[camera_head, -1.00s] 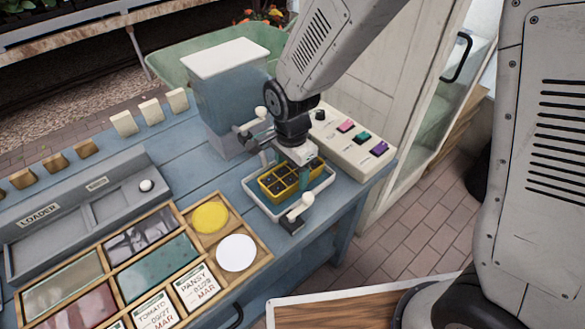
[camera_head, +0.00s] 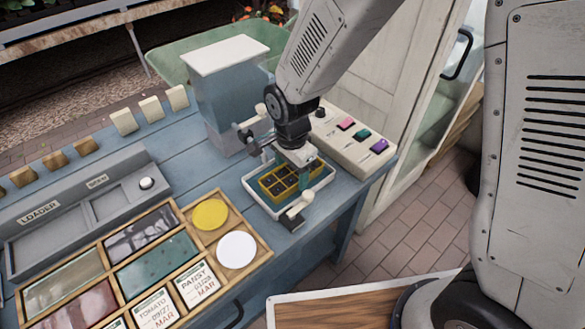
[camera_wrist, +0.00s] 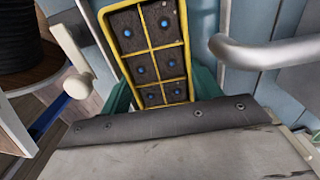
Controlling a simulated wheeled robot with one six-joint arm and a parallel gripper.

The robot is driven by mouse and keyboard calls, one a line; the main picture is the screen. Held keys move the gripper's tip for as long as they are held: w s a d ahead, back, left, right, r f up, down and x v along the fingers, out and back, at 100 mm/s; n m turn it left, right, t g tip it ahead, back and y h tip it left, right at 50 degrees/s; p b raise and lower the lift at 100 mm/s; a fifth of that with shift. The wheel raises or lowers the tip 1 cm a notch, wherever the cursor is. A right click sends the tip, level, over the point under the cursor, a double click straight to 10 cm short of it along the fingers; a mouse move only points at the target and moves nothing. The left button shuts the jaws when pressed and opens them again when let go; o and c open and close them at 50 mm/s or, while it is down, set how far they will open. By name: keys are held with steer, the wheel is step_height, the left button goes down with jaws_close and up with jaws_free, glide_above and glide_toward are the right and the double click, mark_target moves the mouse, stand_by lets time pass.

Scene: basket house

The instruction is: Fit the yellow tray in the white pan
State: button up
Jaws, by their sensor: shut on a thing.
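The yellow tray (camera_head: 283,183), a grid of dark soil cells, is within the outline of the white pan (camera_head: 258,201) on the blue bench. Some of the pan's teal inside shows in front of the tray. I cannot tell whether the tray touches the pan's floor. My gripper (camera_head: 295,164) is shut on the tray from above. In the wrist view the tray (camera_wrist: 152,50) shows its yellow rim and blue-dotted cells between the green fingers of my gripper (camera_wrist: 160,97). My gripper hides the tray's near end there.
White-knobbed levers (camera_head: 292,212) stand at the pan's front and back. A control box (camera_head: 352,142) with coloured buttons is to the right, a blue-grey bin with a white lid (camera_head: 228,90) behind. A wooden sorting tray (camera_head: 262,246) lies left of the pan.

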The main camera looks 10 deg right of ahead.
steer(key=o, duration=1.3)
steer(key=shift+o, duration=0.4)
steer(key=shift+s+d+f, duration=0.1)
steer(key=shift+s, duration=0.05)
steer(key=shift+c, duration=0.4)
steer(key=shift+r, duration=0.25)
steer(key=shift+c, duration=0.2)
steer(key=shift+o, duration=1.4)
steer(key=shift+r, duration=3.85)
